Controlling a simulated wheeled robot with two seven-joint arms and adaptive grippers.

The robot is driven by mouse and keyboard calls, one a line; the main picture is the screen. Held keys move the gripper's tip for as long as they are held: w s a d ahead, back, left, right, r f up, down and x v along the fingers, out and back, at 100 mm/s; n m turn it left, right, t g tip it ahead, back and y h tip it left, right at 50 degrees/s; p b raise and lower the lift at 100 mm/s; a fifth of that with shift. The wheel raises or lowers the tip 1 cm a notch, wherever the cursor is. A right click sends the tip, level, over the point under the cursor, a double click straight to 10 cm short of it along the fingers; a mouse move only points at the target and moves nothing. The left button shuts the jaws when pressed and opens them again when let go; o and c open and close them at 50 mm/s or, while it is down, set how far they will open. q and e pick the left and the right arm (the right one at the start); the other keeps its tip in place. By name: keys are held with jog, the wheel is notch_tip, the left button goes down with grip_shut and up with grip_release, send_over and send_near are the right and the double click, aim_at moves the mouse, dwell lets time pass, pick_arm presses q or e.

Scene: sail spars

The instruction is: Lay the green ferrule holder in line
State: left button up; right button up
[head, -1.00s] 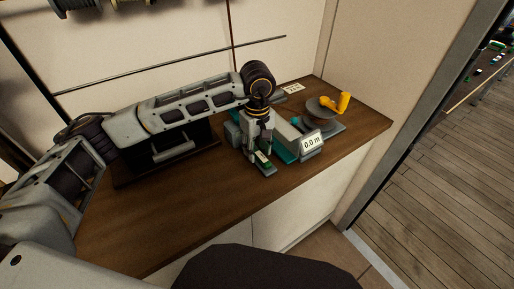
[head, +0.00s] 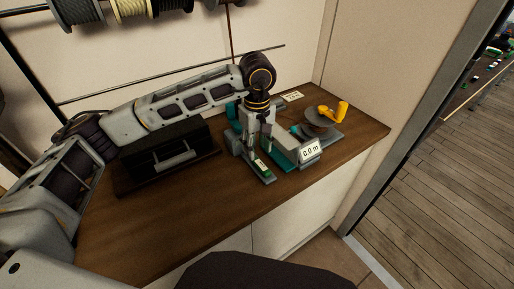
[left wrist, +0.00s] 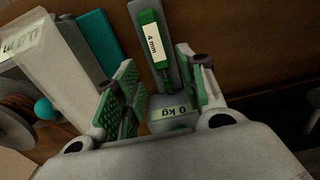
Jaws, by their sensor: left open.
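The green ferrule holder (head: 262,167) lies on a narrow grey bed at the front of the bench device. In the left wrist view the holder (left wrist: 150,36) has a white label reading "4 mm", and its thin green end points toward my gripper. My left gripper (head: 252,158) points down just above and behind the holder. In the left wrist view its green-padded fingers (left wrist: 157,62) are apart, with the holder's thin end showing between them. Nothing is gripped. A "0 kg" readout (left wrist: 172,112) shows below the fingers. My right gripper is not in view.
A display reading "0.0 m" (head: 310,151) and a reel with a yellow handle (head: 320,125) stand right of the holder. A black box (head: 165,152) with a grey handle sits to the left. The wooden bench front (head: 190,215) is clear.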

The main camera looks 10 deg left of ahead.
pick_arm(q)
jog(key=shift+r+p, duration=0.3)
jog(key=shift+r, duration=0.75)
